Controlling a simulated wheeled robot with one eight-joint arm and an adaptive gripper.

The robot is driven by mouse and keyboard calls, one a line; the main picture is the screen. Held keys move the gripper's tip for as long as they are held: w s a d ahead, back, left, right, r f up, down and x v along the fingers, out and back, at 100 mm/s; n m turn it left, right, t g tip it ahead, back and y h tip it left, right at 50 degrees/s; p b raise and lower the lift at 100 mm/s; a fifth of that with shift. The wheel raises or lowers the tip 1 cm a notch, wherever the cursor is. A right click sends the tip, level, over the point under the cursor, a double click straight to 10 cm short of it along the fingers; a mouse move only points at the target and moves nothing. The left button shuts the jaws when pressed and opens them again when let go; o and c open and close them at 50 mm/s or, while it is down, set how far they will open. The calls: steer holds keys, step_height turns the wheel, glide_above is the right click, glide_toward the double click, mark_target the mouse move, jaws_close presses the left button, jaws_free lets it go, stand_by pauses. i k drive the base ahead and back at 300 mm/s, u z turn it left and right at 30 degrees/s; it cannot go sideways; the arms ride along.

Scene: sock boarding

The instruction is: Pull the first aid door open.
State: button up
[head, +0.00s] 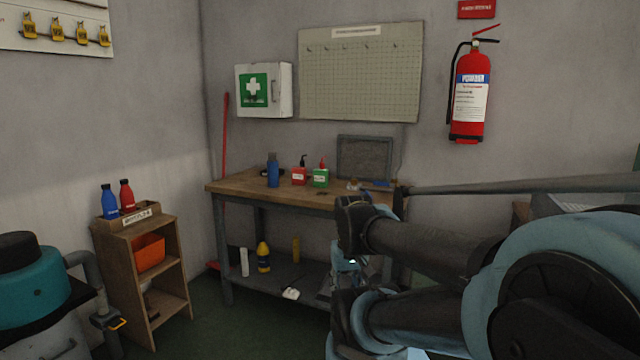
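The first aid cabinet (283,105) is a white box on the back wall, left of the pegboard and above the workbench. Its front door (253,90) carries a green panel with a white cross and looks shut. A small handle (275,92) shows near the door's right edge. My arm fills the lower right of the head view, in front of the workbench and well away from the cabinet. The end of my arm is low near the middle of the view; I cannot make out its fingers or whether they hold anything.
A workbench (235,188) with bottles and small boxes on top stands below the cabinet. A red pole (224,140) leans in the corner. A small wooden shelf (185,240) stands at left. A fire extinguisher (470,95) hangs at right. Green floor shows between shelf and bench.

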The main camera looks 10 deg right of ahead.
mark_target(257, 85)
steer(key=k, duration=0.55)
steer(key=u, duration=0.4)
steer(key=i, duration=1.55)
steer(key=z, duration=0.3)
